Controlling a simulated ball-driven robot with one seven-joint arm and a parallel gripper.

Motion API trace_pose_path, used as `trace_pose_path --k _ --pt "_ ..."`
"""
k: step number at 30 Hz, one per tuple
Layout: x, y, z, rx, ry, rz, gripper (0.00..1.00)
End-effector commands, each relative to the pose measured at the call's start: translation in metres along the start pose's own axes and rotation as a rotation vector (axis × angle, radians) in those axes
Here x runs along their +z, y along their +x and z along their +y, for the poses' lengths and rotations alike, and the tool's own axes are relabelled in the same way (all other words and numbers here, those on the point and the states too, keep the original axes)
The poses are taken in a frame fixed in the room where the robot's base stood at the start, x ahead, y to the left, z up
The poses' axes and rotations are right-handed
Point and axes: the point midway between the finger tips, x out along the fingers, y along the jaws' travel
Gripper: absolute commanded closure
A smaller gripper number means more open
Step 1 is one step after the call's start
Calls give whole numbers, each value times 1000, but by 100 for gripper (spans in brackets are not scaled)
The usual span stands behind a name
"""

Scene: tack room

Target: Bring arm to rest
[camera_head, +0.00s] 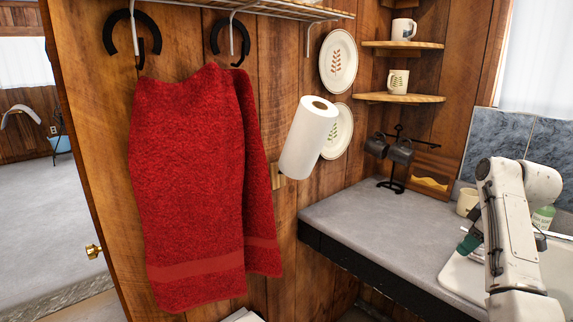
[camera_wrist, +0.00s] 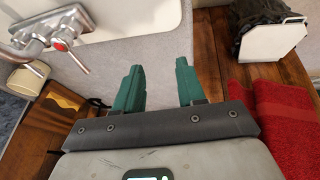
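My gripper (camera_wrist: 160,75) shows in the wrist view with its two green fingers apart and nothing between them. In the head view my white arm (camera_head: 508,225) stands at the right, bent over the counter and sink. A small green part of the gripper (camera_head: 469,243) shows behind the arm there; the rest of the gripper is hidden by it. Beyond the fingers in the wrist view are grey countertop and the edge of a white sink (camera_wrist: 120,18).
A grey counter (camera_head: 372,218) bears a black mug rack (camera_head: 396,165). A red towel (camera_head: 190,180) and a paper roll (camera_head: 308,140) hang on the wooden wall. A faucet (camera_wrist: 50,28) is near the fingers. Open floor (camera_head: 30,200) lies beyond the doorway at left.

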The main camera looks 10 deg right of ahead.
Motion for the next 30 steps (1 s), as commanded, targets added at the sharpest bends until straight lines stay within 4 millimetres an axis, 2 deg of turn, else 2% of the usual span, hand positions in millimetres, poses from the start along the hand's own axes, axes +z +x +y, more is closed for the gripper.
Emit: trace_pose_path --k 7,11,15,21,25,30 --pt "18 46 -43 -17 60 -34 61" --pt "35 78 -79 -27 108 -61 61" --pt "63 115 -135 -37 175 -100 61" --pt "108 149 -218 -42 268 -154 61" --pt "141 159 -271 -41 325 -190 61" --pt "187 158 -337 -38 394 -232 61"
